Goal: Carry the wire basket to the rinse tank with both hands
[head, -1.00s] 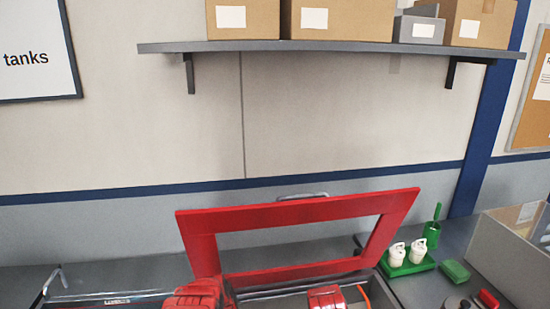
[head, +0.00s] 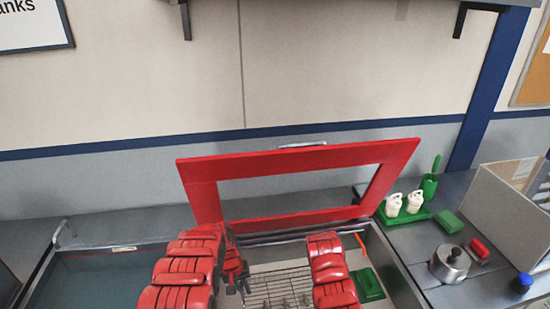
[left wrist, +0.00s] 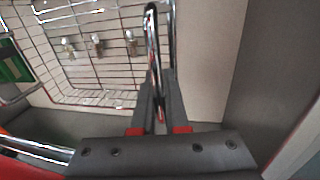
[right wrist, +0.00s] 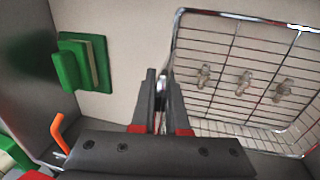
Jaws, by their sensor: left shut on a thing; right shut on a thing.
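The wire basket (head: 275,287) is low in the head view, between my two red forearms, inside or just above the tank with the raised red lid frame (head: 200,190). Several small metal parts lie in it. My left gripper (head: 238,280) is shut on the basket's wire handle; the left wrist view shows the basket (left wrist: 100,98) beside the fingers (left wrist: 157,100). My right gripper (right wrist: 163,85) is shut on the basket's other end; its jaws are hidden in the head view. Another tank (head: 110,285), with a bluish inside, is at left; no readable label shows which is the rinse tank.
A metal bar (head: 62,232) stands at the left tank's back corner. An orange hook (right wrist: 62,135) is near my right gripper.

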